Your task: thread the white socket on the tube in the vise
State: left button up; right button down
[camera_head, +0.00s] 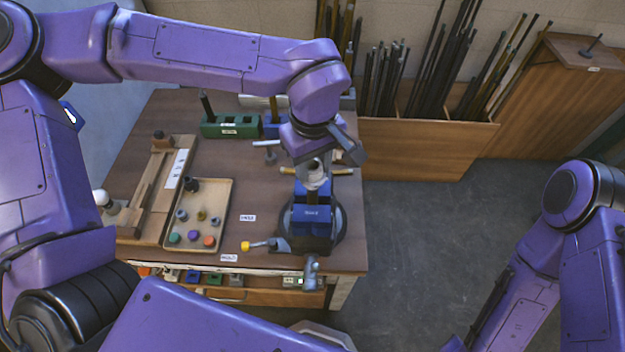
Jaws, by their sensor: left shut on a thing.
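The blue vise (311,214) stands on its round dark base near the right side of the wooden bench. The white socket (315,178) is right above the vise jaws, and my left gripper (318,164) is shut on it from above.
A wooden tray (228,217) with several small coloured parts lies left of the vise. A green block (231,126) stands at the back of the bench (240,232). Wooden bins (424,150) with long rods stand behind right.

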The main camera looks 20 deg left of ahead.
pick_arm(q)
jog(key=o, duration=1.2)
jog(key=shift+s+a+f+m, duration=0.1)
jog(key=shift+s+f+m, duration=0.1)
jog(key=shift+f+m, duration=0.2)
jog(key=shift+o, duration=0.2)
jog(key=shift+s, duration=0.1)
jog(key=shift+a+r, duration=0.1)
jog(key=shift+r, duration=0.15)
jog(key=r, duration=0.2)
jog(key=w+r+b, duration=0.1)
jog(key=r, duration=0.1)
jog(key=shift+r, duration=0.35)
notch_tip(320, 180, up, 6)
jog(key=shift+s+d+b, duration=0.2)
jog(key=shift+s+b, duration=0.15)
jog(key=shift+s, duration=0.1)
